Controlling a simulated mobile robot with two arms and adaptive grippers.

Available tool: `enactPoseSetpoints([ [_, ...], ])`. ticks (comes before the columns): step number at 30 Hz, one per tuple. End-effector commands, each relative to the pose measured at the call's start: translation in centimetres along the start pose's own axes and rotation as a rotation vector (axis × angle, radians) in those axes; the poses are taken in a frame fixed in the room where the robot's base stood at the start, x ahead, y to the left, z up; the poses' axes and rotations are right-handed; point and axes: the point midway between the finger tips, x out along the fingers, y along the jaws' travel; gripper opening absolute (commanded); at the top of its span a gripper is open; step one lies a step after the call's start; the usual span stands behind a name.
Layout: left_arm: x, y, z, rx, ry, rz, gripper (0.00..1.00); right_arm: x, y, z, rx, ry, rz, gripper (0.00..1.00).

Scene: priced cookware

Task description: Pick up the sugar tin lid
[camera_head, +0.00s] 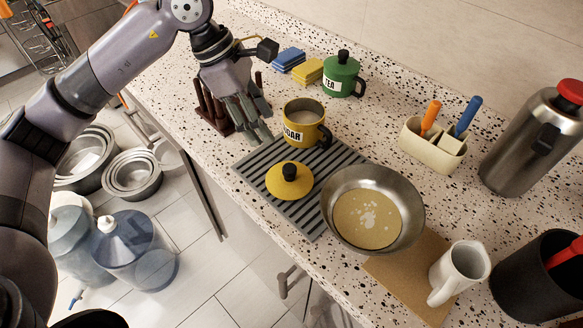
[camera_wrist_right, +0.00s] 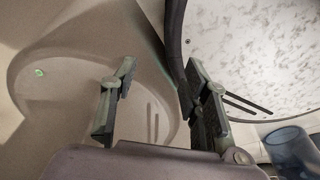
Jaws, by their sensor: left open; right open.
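The yellow sugar tin lid (camera_head: 289,181) with a black knob lies on a dark striped mat (camera_head: 248,168) on the counter. The yellow sugar tin (camera_head: 304,126) stands open, upright, just behind the lid, with pale content inside. My left gripper (camera_head: 254,135) is open and empty, reaching down over the counter to the left of the tin. It is apart from the lid, which lies nearer the front and to the right. My right gripper (camera_wrist_right: 155,115) is open and empty in the right wrist view, with neither lid nor tin in that view.
A metal pan (camera_head: 411,190) overlaps the mat's right side, close to the lid. A green tea tin (camera_head: 341,75), blue sponges (camera_head: 288,59) and yellow sponges (camera_head: 309,71) stand behind. A white jug (camera_head: 460,270) is at front right. The counter's front edge runs left of the mat.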

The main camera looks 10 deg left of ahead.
Motion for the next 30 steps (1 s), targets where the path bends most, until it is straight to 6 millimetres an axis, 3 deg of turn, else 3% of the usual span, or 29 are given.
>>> enactPoseSetpoints([
  [3,2.6,-0.1,0.1,-0.001,0.001,-0.006,0.49,-1.2,-0.5,3.0,0.000,-0.047,-0.006,0.42],
  [7,5.4,-0.1,0.2,0.000,-0.001,-0.006,0.49,-2.1,-0.8,4.8,-0.001,-0.075,-0.010,0.42],
  [12,8.3,-0.1,0.2,0.001,-0.002,-0.004,0.49,-2.7,-0.7,3.7,-0.002,-0.060,-0.009,0.42],
  [19,9.9,0.0,0.1,-0.001,-0.002,-0.003,0.49,-3.0,-0.5,0.5,-0.001,-0.011,-0.006,0.42],
  [25,12.6,0.1,-0.3,-0.002,-0.001,-0.006,0.49,-4.9,-0.7,0.8,-0.001,-0.020,-0.009,0.42],
  [30,14.5,0.2,-0.3,0.002,-0.002,-0.002,0.49,-5.3,-0.8,2.0,-0.001,-0.038,-0.012,0.42],
])
